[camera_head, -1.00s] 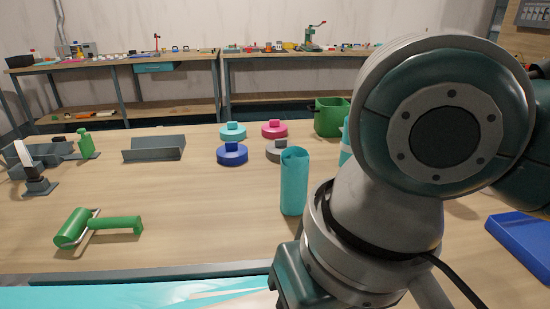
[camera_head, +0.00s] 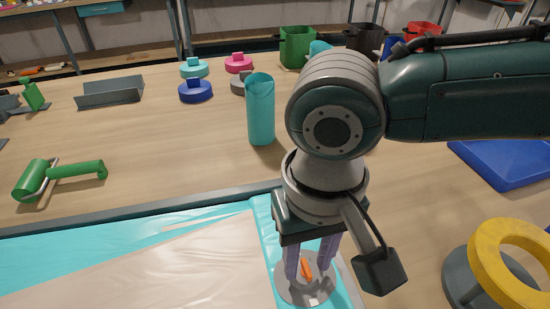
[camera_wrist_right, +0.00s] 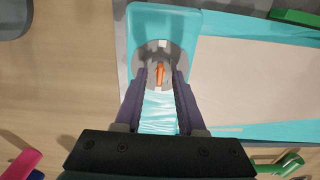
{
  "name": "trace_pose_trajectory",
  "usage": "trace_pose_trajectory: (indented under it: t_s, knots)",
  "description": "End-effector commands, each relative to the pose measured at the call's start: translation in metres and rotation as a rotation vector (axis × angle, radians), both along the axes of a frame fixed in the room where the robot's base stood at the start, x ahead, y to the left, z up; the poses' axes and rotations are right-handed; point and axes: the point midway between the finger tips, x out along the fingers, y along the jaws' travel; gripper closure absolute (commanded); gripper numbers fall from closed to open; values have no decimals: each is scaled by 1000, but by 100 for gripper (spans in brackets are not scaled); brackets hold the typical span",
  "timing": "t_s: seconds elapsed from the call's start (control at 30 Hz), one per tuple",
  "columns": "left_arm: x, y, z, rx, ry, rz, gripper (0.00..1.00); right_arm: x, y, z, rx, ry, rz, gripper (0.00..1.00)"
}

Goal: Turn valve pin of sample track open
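The sample track is a flat teal and beige sheet (camera_head: 150,260) at the front of the table. Its valve is a grey disc (camera_head: 325,289) with an orange pin (camera_head: 306,268) at the track's right end. My right gripper (camera_head: 308,275) points down over the valve, its two purple fingers apart on either side of the pin. In the right wrist view the orange pin (camera_wrist_right: 160,74) lies between and just beyond the open fingertips (camera_wrist_right: 160,82); I cannot tell whether they touch it. My left gripper is not in view.
A teal cylinder (camera_head: 261,110) stands behind the track. A green roller (camera_head: 55,178) lies at left. A yellow ring (camera_head: 492,262) on a grey base and a blue tray (camera_head: 505,162) are at right. Several coloured round pieces (camera_head: 196,91) and bins (camera_head: 297,47) are farther back.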

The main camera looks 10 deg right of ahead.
Motion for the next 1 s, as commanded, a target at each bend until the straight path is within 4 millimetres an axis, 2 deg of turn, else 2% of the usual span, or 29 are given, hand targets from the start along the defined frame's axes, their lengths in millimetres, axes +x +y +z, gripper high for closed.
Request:
trace_pose_trajectory:
  t_s: [0.27, 0.6, 1.0]
  knots:
    - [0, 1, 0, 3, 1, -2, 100, 0, 0, -2, 0, 0, 0, 61]
    - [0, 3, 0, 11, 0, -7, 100, 0, 0, -2, 0, 0, 0, 99]
    - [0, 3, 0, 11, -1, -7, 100, 0, 0, -2, 0, 0, 0, 100]
